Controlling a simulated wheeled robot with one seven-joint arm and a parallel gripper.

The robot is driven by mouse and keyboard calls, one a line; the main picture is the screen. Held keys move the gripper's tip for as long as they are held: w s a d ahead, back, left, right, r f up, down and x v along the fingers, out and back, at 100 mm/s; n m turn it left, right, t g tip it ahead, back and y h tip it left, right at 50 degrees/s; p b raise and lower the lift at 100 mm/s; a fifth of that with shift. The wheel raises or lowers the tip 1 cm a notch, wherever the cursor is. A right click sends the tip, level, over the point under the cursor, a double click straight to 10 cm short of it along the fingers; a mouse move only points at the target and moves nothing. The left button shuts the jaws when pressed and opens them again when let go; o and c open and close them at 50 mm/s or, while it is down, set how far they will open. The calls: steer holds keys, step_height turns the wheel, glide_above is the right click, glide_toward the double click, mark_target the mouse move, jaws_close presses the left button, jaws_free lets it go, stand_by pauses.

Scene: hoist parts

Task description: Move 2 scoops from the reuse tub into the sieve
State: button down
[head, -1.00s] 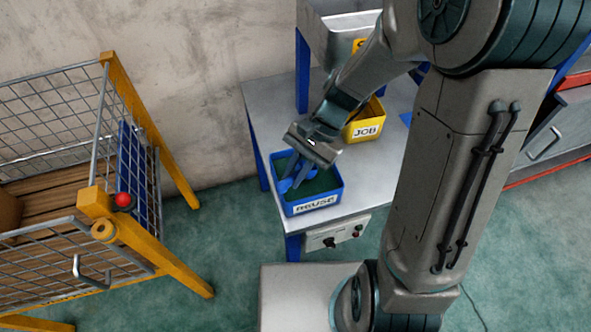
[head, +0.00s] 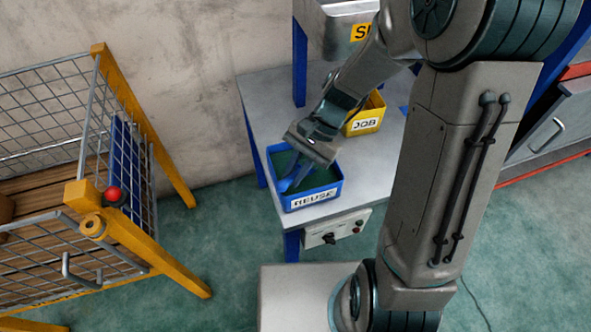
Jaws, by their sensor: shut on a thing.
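The blue reuse tub (head: 330,197), labelled REUSE, stands at the near left end of the grey bench and holds dark green contents (head: 318,178). My gripper (head: 311,150) is over the tub's back part, pointing down. It is shut on a blue scoop (head: 292,178), which slants down into the tub. The gripper hides the scoop's handle, and I cannot tell how full the scoop is. A grey metal box (head: 345,35) with a yellow label starting with S stands raised at the back; it may be the sieve, but its inside is hidden.
A yellow tub (head: 364,125) labelled JOB stands behind the reuse tub, partly hidden by my arm. A control box (head: 335,229) hangs at the bench front. A yellow-framed mesh cage (head: 150,130) stands at left. Bare bench (head: 365,180) lies right of the reuse tub.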

mark_target(295, 175)
step_height(295, 175, up, 9)
steer(key=p, duration=0.8)
stand_by(0.5)
